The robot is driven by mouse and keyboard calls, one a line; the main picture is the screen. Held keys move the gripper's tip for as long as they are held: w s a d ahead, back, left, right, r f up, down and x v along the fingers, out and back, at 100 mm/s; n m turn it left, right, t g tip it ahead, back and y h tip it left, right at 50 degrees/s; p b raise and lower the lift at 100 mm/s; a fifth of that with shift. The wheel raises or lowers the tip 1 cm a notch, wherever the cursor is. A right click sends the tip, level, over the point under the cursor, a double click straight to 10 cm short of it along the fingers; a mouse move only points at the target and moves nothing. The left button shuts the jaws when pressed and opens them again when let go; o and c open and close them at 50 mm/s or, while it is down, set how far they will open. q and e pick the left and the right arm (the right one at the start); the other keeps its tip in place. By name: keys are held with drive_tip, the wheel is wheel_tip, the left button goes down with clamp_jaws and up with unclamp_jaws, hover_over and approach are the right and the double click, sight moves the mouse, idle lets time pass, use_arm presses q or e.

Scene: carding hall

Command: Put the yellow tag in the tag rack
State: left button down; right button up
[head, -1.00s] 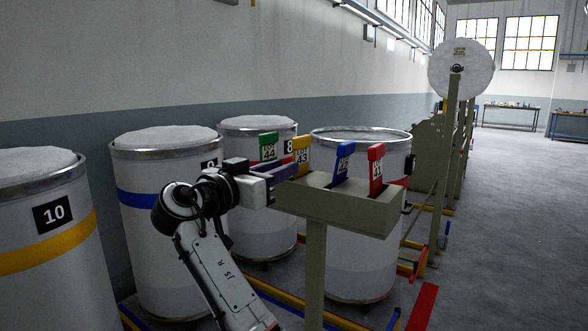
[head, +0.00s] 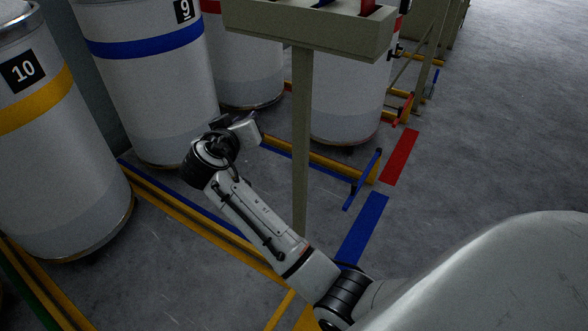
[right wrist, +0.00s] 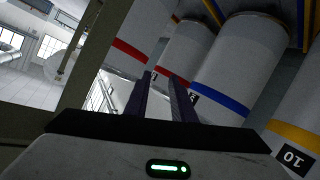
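The tag rack (head: 330,38) is a tan tray on a post at the top of the head view, with its upper part cut off. The lower ends of a blue tag (head: 325,3) and a red tag (head: 367,8) show in it. The yellow tag is in neither current view. My right gripper (head: 254,127) is below and left of the tray, near the post, its fingers hard to make out there. In the right wrist view its two dark fingers (right wrist: 163,86) stand apart with nothing visible between them. My left gripper is out of view.
White drums stand on the left and behind the rack, among them number 10 (head: 35,120) with a yellow band and number 9 (head: 150,75) with a blue band. Yellow and blue rails (head: 310,160) run low along the floor.

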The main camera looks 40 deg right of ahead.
drive_tip(key=s+a+f+n+y, duration=0.2)
drive_tip(key=s+f, duration=0.2)
drive_tip(key=f, duration=0.4)
drive_tip(key=s+a+f+n+y, duration=0.1)
drive_tip(key=s+f+n+y, duration=0.15)
drive_tip(key=f, duration=0.65)
drive_tip(key=s+a+f+y, duration=0.2)
drive_tip(key=s+f, duration=0.2)
drive_tip(key=s, duration=0.5)
drive_tip(key=s+a+f+n+g+y, duration=0.1)
drive_tip(key=s+a+f+y, duration=0.2)
drive_tip(key=s, duration=0.7)
drive_tip(key=s+a+f+g+y, duration=0.1)
drive_tip(key=s+a+f+y, duration=0.1)
drive_tip(key=s+f, duration=0.4)
drive_tip(key=s+a, duration=0.1)
drive_tip(key=s, duration=0.2)
drive_tip(key=shift+s+f+n+y, duration=0.15)
drive_tip(key=shift+f+n+y, duration=0.15)
drive_tip(key=shift+n+y, duration=0.05)
